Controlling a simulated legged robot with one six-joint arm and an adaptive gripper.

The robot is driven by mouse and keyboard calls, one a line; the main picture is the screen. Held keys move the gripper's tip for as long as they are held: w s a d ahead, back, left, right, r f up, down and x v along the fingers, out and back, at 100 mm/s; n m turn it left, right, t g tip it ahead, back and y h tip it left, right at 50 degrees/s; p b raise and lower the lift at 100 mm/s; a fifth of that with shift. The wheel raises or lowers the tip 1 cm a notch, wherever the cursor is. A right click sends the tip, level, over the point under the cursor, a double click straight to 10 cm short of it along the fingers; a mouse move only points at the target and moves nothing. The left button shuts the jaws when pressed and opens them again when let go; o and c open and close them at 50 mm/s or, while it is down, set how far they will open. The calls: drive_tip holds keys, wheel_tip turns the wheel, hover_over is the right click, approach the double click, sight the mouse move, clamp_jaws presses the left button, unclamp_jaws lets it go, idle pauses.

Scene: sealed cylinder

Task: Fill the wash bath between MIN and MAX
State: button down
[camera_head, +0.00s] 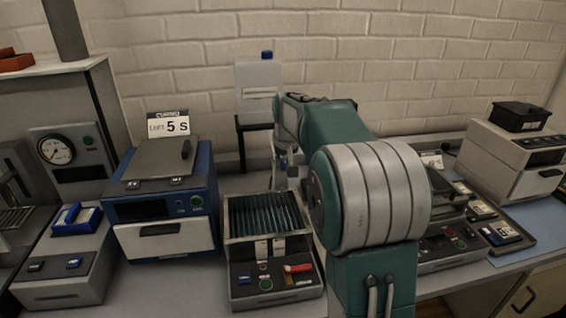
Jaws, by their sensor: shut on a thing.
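A grey unit with a dark ribbed open top (265,215) stands at the middle front; it may be the wash bath, but I cannot read MIN or MAX marks or tell any liquid level. Its front panel (272,279) has buttons, a red-handled lever and two white labels. A white container with a blue cap (258,82) stands upright on a black stand (254,124) behind it. My gripper (283,165) is small and partly hidden by my teal arm, just right of and below the container. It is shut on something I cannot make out.
A blue-and-white device (162,210) with a "5 S" card (168,125) stands left. A gauge box (60,152) and a grey unit with a blue tray (76,218) are farther left. Another machine (515,158) stands right. Little counter is free; a brick wall closes the back.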

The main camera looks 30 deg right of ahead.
drive_tip(key=c, duration=0.6)
unclamp_jaws()
drive_tip(key=shift+f, duration=0.1)
drive_tip(key=v, duration=1.1)
drive_tip(key=shift+s+a+r, duration=0.1)
drive_tip(key=shift+s+r, duration=0.05)
drive_tip(key=shift+r, duration=0.25)
drive_tip(key=s+a+f+n+t, duration=0.1)
drive_tip(key=s+a+f+n, duration=0.1)
drive_tip(key=s+a, duration=1.1)
drive_tip(key=shift+n+y, duration=0.5)
drive_tip(key=shift+y, duration=0.1)
drive_tip(key=s+a+f, duration=0.1)
drive_tip(key=s+f, duration=0.2)
drive_tip(key=s, duration=0.2)
drive_tip(key=s+a+f, duration=0.1)
drive_tip(key=s+f, duration=0.2)
drive_tip(key=s, duration=0.2)
drive_tip(key=s+a+f, duration=0.1)
drive_tip(key=s+f, duration=0.2)
drive_tip(key=s, duration=0.2)
drive_tip(key=shift+s+f, duration=0.15)
drive_tip(key=shift+s, duration=0.1)
